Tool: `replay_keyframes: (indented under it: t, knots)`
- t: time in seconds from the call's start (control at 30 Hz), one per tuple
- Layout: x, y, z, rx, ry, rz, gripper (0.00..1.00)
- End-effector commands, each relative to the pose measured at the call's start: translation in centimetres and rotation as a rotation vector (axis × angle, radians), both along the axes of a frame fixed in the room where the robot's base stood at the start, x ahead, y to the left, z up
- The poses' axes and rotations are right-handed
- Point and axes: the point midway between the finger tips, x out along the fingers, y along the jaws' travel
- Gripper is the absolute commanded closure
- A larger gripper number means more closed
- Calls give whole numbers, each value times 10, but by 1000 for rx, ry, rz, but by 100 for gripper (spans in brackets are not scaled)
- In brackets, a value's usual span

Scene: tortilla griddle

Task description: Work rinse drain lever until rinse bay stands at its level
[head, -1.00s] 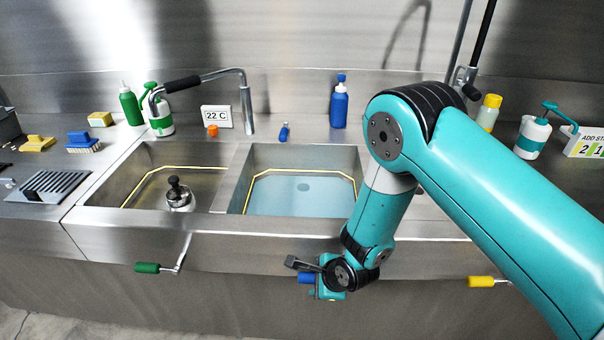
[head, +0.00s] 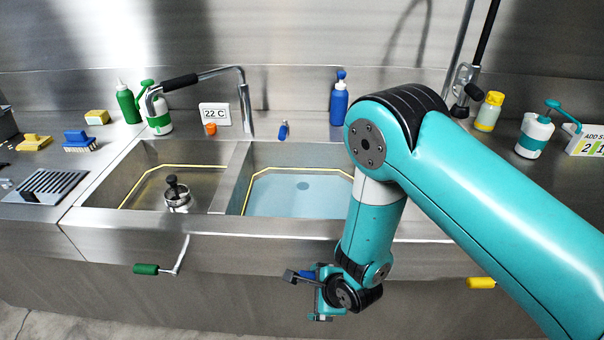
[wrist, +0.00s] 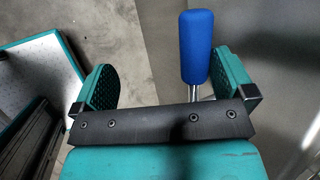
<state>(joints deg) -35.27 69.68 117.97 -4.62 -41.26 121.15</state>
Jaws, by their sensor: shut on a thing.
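The blue-handled drain lever (wrist: 195,48) sits between the fingers of my gripper (wrist: 167,82) in the wrist view, close against the right finger. In the head view my gripper (head: 316,291) is at the sink's front, below the middle bay (head: 232,190); only a bit of the blue handle (head: 308,274) shows beside it. My gripper is shut on that handle. The middle bay holds bluish water (head: 290,197) with a drain disc under it. A yellow level line (head: 300,169) runs round its walls, and the water surface looks close to or slightly under it.
The left bay (head: 110,200) holds a metal, black-knobbed piece (head: 177,195) and has a green-handled lever (head: 146,269) in front. A yellow handle (head: 481,283) is at the right. A faucet (head: 245,105) and bottles stand behind. The floor in front is clear.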

Motion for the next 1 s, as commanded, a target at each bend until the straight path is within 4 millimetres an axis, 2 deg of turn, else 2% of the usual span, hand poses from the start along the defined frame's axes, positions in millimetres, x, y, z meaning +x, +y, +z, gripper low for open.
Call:
replay_keyframes:
  t: [0.03, 0.27, 0.33, 0.63, 1.0]
  knots:
    - [-27, 1, -7, -15, 62, 30, 19]
    - [-38, -7, 14, -14, 58, 28, 20]
    - [-43, -10, 21, -14, 54, 28, 47]
    - [-39, -22, 41, -9, 55, 16, 47]
    - [-39, -22, 42, -7, 54, 18, 47]
